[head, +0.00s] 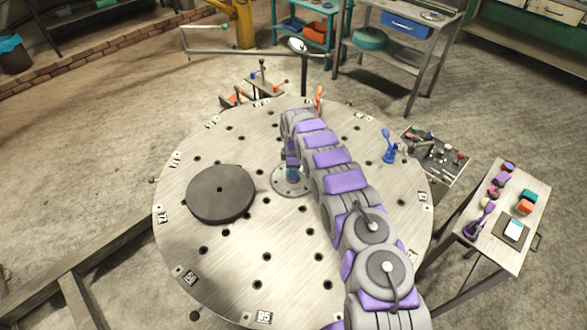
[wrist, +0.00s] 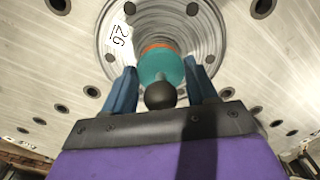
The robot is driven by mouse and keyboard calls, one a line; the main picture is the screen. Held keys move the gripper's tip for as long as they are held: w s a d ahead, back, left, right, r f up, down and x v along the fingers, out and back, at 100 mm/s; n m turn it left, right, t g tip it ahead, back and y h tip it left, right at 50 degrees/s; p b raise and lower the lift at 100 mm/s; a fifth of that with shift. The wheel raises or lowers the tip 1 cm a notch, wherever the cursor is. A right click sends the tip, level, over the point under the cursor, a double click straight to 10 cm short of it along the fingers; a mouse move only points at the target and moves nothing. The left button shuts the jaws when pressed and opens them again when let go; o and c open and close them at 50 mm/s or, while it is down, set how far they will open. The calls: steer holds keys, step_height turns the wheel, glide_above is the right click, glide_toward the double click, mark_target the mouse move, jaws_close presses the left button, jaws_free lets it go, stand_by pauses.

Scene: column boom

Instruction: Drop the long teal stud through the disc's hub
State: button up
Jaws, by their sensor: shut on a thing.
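The teal stud (wrist: 157,68) is between the blue fingers of my gripper (wrist: 161,74) in the wrist view, with a dark ball knob at its near end and an orange band beyond it. My gripper is shut on it. Its far end is hidden, so I cannot tell how deep it reaches. Beyond it is a round metal flange (wrist: 205,22) marked 26, with bolt-like dark spots. In the head view the flange (head: 280,187) lies under my gripper (head: 291,163). A dark grey disc (head: 205,205) with a small centre mark lies flat to its left.
The round metal table (head: 300,230) has many holes and number tags. A blue clamp-like piece (head: 389,146) and an orange one (head: 319,98) stand near its rim. A tool tray (head: 437,155) and a side table (head: 520,185) with coloured parts stand right. My arm covers the table's right-centre.

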steer(key=o, duration=0.8)
steer(key=shift+r, duration=0.1)
steer(key=shift+r+p, duration=1.2)
steer(key=shift+r, duration=2.55)
steer(key=o, duration=0.6)
steer(key=shift+c, duration=0.2)
